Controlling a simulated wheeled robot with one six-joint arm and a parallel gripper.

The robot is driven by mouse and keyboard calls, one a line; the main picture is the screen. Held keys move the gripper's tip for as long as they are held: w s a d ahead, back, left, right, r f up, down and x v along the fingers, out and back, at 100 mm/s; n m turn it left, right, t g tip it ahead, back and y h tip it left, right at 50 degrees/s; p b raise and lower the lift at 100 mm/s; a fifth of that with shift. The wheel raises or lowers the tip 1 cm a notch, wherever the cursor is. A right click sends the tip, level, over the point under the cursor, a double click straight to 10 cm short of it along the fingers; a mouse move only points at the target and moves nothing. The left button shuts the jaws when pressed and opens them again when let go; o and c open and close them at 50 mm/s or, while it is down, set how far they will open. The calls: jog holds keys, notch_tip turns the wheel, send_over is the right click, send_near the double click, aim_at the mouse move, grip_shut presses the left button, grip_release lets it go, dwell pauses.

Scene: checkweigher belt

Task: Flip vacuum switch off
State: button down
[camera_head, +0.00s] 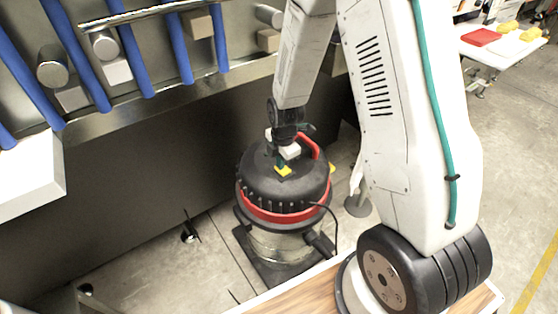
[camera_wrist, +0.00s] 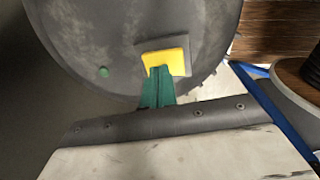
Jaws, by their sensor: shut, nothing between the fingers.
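The vacuum (camera_head: 285,185) stands on the floor beside the dark conveyor side, with a black lid, a red band and a red handle. A yellow switch (camera_wrist: 168,59) sits in a grey mount on top of the lid (camera_wrist: 90,30). It also shows in the head view (camera_head: 283,170). My gripper (camera_wrist: 160,72) is shut and empty, its green fingertips right at the switch's near edge and overlapping it in the wrist view. I cannot tell whether they touch it. Part of the switch's lower edge is hidden behind the fingertips. A small green light (camera_wrist: 103,72) shows on the lid left of the switch.
A conveyor frame with blue bars (camera_head: 135,50) and metal cylinders (camera_head: 52,66) runs along the upper left. A black hose or cable (camera_head: 325,225) lies at the vacuum's right side. A white table (camera_head: 505,45) with red and yellow items stands far right. Floor left of the vacuum is mostly open.

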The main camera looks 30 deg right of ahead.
jog(key=shift+s+r, duration=0.15)
jog(key=shift+s, duration=0.25)
notch_tip(320, 180, up, 14)
jog(key=w, duration=0.1)
jog(key=shift+w, duration=0.35)
dwell(0.5)
